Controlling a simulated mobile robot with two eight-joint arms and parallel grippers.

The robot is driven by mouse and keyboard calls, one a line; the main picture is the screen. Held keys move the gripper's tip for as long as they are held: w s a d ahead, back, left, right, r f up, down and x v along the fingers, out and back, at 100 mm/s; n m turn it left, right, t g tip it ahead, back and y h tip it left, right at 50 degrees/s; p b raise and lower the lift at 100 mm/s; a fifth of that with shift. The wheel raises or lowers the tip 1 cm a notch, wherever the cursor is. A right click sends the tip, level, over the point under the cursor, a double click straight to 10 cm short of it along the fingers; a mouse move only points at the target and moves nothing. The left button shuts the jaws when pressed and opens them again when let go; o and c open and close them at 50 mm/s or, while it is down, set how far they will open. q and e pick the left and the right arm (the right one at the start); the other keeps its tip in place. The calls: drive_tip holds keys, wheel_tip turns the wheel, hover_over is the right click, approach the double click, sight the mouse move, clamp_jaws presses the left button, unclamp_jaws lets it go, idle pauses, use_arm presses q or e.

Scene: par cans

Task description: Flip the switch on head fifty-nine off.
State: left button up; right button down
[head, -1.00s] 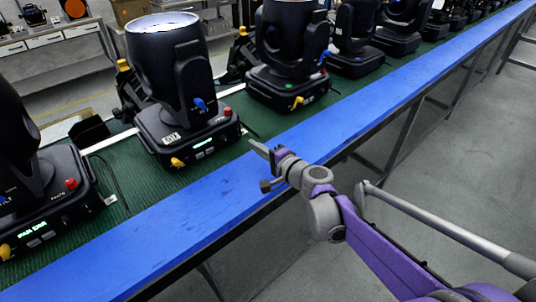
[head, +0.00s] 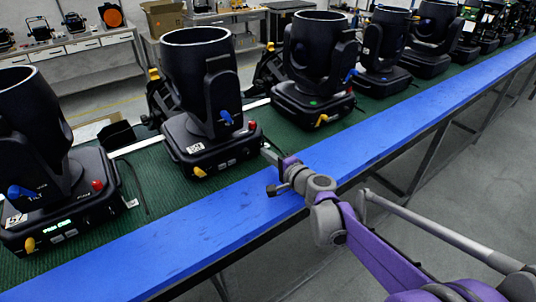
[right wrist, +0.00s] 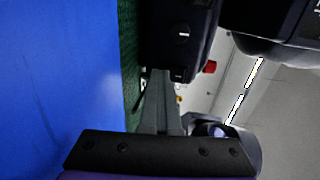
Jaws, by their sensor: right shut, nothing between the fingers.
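The middle black lamp head (head: 205,90) stands on the green-topped bench. Its small white label (head: 195,148) is too blurred to read surely. Its display and top lens look dark. A red switch (head: 252,125) sits at the right of its base, with a yellow plug (head: 199,171) at the lower front. My right gripper (head: 270,158) is shut and empty, just in front of and below that base's right corner, apart from the red switch in the head view. In the right wrist view the shut fingers (right wrist: 163,100) point toward a dark base, with a red knob (right wrist: 210,67) beyond. My left gripper is out of view.
A head labelled 57 (head: 40,150) stands at left with a lit display. Another head (head: 318,65) stands at right, and several more recede beyond. The blue bench edge (head: 200,235) is clear. A grey floor lies to the right.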

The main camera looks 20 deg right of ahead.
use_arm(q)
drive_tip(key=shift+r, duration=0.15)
use_arm(e)
drive_tip(key=v, duration=1.1)
